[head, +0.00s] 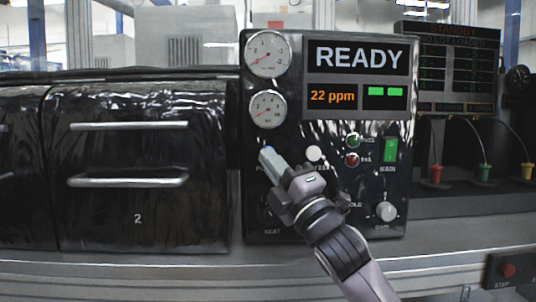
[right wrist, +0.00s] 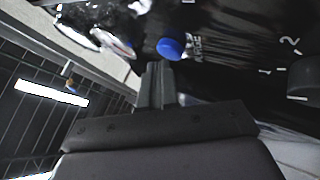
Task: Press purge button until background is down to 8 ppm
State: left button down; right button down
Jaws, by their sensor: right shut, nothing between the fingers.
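The black test panel (head: 290,200) shows READY on its screen (head: 355,58), with a readout of 22 ppm (head: 333,96) in orange and two green bars beside it. The blue purge button (right wrist: 171,48) shows in the right wrist view, with its lettering beside it. In the head view only a sliver of blue shows at the fingertips, and the label there is mostly covered. My right gripper (head: 272,163) is shut and empty, its fingertips (right wrist: 157,75) right by the button. I cannot tell whether they touch it. My left gripper is not in view.
Two dial gauges (head: 267,54) sit at the panel's upper left. A white button (head: 314,153), green and red lamps, a green main switch (head: 390,150) and a gain knob (head: 386,211) are close to my right gripper. A black drawer cabinet (head: 140,215) stands at left.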

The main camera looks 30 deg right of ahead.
jog(key=shift+w+d, duration=0.2)
jog(key=shift+w, duration=0.15)
dwell(0.6)
dwell(0.3)
jog(key=shift+s+a, duration=0.4)
jog(key=shift+s, duration=0.3)
jog(key=shift+a, duration=0.1)
jog(key=s, duration=0.1)
jog(key=s+a, duration=0.1)
jog(key=s+a+p, duration=0.1)
jog(key=s, duration=0.1)
jog(key=shift+s+a, duration=0.1)
jog(key=shift+a, duration=0.15)
dwell(0.4)
